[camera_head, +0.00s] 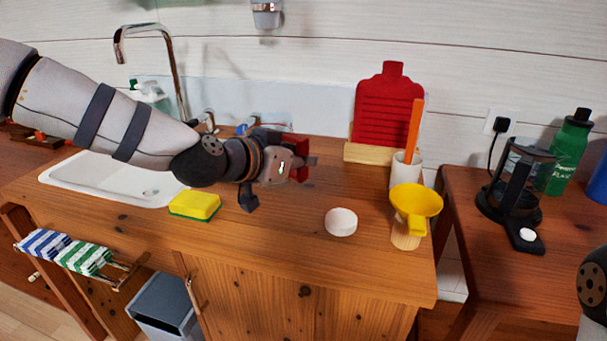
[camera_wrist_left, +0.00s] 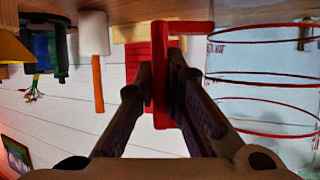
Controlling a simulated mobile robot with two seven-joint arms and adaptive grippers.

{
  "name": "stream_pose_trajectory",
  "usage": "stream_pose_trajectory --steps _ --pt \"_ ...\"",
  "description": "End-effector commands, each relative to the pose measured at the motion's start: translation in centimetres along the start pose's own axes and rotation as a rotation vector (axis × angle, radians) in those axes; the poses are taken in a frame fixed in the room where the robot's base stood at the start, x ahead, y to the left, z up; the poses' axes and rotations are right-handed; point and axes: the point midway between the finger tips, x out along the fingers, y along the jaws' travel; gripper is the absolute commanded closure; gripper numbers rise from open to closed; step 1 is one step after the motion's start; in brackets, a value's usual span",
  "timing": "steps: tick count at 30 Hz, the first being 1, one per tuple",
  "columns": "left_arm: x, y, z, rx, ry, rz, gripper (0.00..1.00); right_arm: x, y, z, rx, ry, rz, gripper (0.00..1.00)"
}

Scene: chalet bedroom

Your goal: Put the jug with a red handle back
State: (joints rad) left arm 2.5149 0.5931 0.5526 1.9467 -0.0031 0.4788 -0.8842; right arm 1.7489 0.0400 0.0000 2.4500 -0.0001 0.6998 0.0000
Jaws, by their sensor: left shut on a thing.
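The jug is clear with red rings (camera_wrist_left: 262,77) and shows at the right of the left wrist view, which is upside down. Its red handle (camera_wrist_left: 161,75) stands between my left fingers. My left gripper (camera_head: 301,163) is shut on this handle, above the back part of the wooden counter. In the head view a bit of red handle (camera_head: 300,147) shows at the gripper. The jug's clear body is mostly hidden or too faint there. I cannot tell whether its base touches the counter. My right gripper is out of view.
A sponge (camera_head: 195,205), white round lid (camera_head: 341,222), yellow funnel (camera_head: 415,203) and white cup (camera_head: 405,172) with an orange utensil stand on the counter (camera_head: 290,240). The sink (camera_head: 105,183) is left; a coffee maker (camera_head: 515,190) is right.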

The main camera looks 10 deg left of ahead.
Motion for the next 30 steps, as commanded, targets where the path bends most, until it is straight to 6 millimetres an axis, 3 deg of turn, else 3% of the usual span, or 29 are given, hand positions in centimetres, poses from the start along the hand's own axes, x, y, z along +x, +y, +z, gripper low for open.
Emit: stream_pose_trajectory --steps 7,17,18,21,30 --pt "2.0 -0.3 3.3 -0.002 0.0 0.0 1.0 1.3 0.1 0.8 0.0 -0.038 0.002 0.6" --pt "2.0 -0.3 3.2 0.002 0.006 0.0 1.0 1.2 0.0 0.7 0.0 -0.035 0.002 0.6" --pt "2.0 -0.3 3.3 0.001 0.005 0.0 0.88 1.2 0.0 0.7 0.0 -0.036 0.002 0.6" --pt "1.9 -0.3 3.2 0.002 0.006 -0.001 0.7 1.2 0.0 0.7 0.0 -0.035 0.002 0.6" --pt "1.9 -0.3 3.0 0.003 0.008 -0.001 0.7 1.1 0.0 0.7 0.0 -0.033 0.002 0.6"
